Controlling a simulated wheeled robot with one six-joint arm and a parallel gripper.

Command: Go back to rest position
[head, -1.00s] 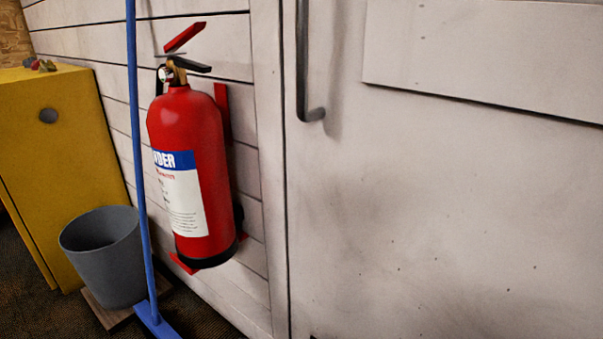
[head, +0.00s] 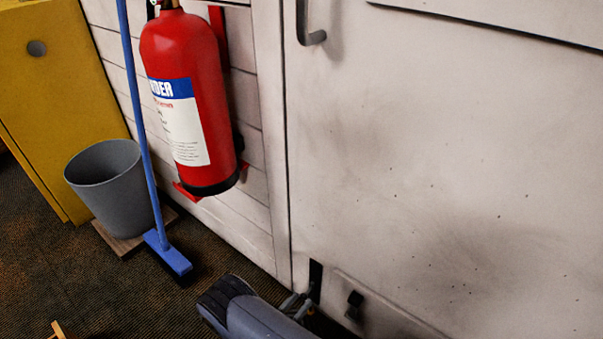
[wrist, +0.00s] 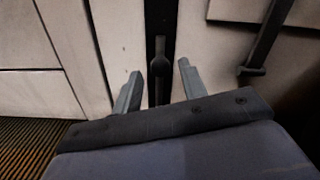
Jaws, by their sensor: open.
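My gripper (wrist: 160,86) is open, its two grey fingers spread and pointing at a pale panelled wall in the wrist view. Between and beyond the fingers is a dark vertical strip with a rounded dark knob (wrist: 159,50). I see nothing held, and cannot tell whether the fingers touch anything. In the head view my gripper (head: 297,304) is low at the bottom edge, close to the pale door (head: 430,170) and partly cut off by the frame.
A red fire extinguisher (head: 187,95) hangs on the wall. A blue-handled broom (head: 138,120) stands by a grey bin (head: 112,190), near a yellow cabinet (head: 60,100). A grey door handle (head: 303,25) sits above. Dark carpet (head: 130,290) is open at lower left.

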